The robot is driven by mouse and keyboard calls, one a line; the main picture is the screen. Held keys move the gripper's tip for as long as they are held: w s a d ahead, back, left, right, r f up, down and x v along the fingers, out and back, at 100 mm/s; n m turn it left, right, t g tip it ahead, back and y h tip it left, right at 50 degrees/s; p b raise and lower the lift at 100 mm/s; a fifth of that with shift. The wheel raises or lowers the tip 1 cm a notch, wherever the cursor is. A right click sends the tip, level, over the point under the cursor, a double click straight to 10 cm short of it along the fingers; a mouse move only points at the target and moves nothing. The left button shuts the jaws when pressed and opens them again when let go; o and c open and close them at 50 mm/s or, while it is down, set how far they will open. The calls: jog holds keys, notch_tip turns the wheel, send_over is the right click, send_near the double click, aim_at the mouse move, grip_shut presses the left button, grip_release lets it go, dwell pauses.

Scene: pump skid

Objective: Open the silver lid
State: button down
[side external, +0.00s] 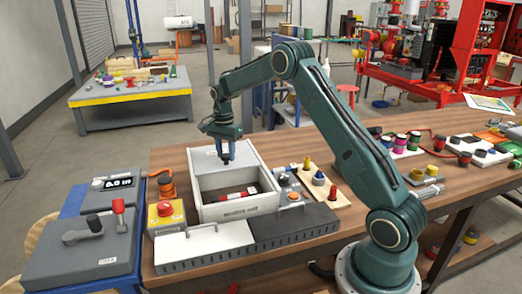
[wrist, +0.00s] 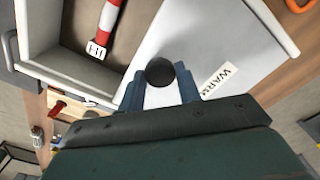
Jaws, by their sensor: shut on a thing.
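The silver lid (side external: 247,152) is a flat pale plate at the back of a grey box. In the wrist view, the lid (wrist: 205,45) carries a label reading WARM and a round black knob (wrist: 160,72). My gripper (side external: 226,157) points down over the lid. In the wrist view its two fingers (wrist: 161,91) are shut on the knob, one on each side. The box (side external: 238,208) stands open at the front, uncovered by the lid. A red and white cylinder (side external: 238,192) with a tag lies inside; it also shows in the wrist view (wrist: 108,20).
In front of the box lie a white panel (side external: 205,240) with a handle and a dark panel (side external: 300,225). A yellow box with a red button (side external: 165,215) is at left. A small control block (side external: 288,193) and a peg board (side external: 323,184) stand close at right.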

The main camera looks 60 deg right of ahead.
jog(key=c, duration=1)
grip_release()
jog(key=shift+o, duration=0.2)
jog(key=shift+r, duration=0.15)
notch_tip(320, 180, up, 14)
jog(key=shift+f, duration=0.2)
jog(key=shift+r, duration=0.1)
